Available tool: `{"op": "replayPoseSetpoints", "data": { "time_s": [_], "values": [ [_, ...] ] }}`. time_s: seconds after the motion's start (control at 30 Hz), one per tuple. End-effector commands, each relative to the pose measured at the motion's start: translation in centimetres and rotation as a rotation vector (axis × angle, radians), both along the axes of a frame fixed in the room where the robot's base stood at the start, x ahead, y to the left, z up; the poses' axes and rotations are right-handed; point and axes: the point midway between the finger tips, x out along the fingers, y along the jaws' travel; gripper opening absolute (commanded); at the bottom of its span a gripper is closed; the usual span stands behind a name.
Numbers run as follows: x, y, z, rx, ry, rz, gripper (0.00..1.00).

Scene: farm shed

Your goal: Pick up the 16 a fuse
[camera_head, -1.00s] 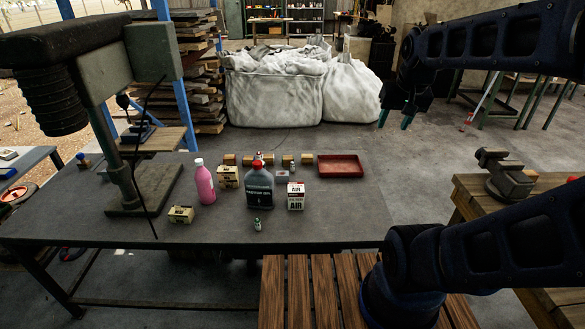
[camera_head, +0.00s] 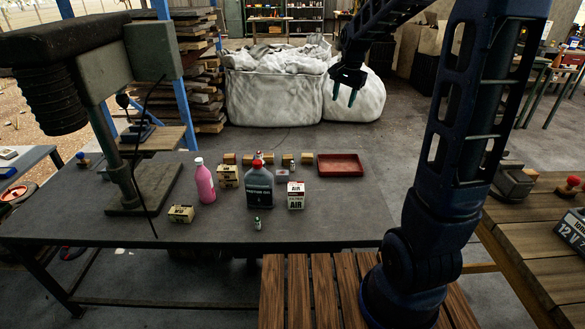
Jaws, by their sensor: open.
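No label reading 16 A can be read, so I cannot tell for sure which item is the 16 A fuse. A small white and green cylinder (camera_head: 257,223) stands upright near the front of the dark table (camera_head: 330,222); it may be a fuse. Behind it stands a grey motor oil bottle (camera_head: 260,188). Another small item (camera_head: 292,168) stands behind the white and red AIR box (camera_head: 296,196), partly hidden. My gripper (camera_head: 344,95) is open and empty, pointing down, high up in front of the white sacks, well away from the small cylinder.
A pink bottle (camera_head: 205,184), cream boxes (camera_head: 181,214), several small wooden blocks (camera_head: 306,158) and a red tray (camera_head: 340,164) are on the table. A drill press (camera_head: 120,160) stands at left. The table's front right is clear. A wooden bench (camera_head: 520,230) is at right.

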Motion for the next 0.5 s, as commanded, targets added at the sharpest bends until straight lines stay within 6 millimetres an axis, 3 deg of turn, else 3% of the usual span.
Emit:
{"op": "replayPoseSetpoints", "data": {
  "time_s": [0.1,0.5],
  "values": [
    [3.2,1.6,-2.2,0.010,0.029,-0.060,0.46],
    [12.1,7.1,-10.7,0.029,0.109,-0.281,0.46]
  ]
}}
